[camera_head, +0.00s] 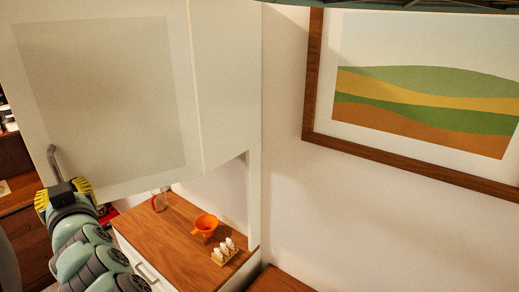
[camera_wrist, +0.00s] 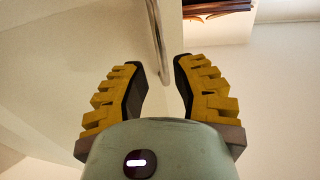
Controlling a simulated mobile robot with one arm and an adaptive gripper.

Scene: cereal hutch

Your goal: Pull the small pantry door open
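The small pantry door (camera_head: 100,95) is a pale panel on the white cabinet at the left of the head view. It looks closed or nearly so; I cannot tell exactly. Its curved grey metal handle (camera_head: 52,158) is near the door's lower left corner. My gripper (camera_head: 63,190) is at the handle's lower end, its yellow fingers apart. In the wrist view, the handle (camera_wrist: 155,40) runs down between the two fingertips of my gripper (camera_wrist: 160,68). A gap shows beside the handle, so the fingers do not grip it. The door surface (camera_wrist: 65,50) fills the left there.
Below the cabinet, a wooden counter (camera_head: 180,225) holds an orange funnel-like item (camera_head: 205,225), a small rack with white-topped items (camera_head: 224,252) and a glass jar (camera_head: 158,202). A framed picture (camera_head: 420,100) hangs on the right wall. Brown wooden shelving (camera_head: 25,225) stands at left.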

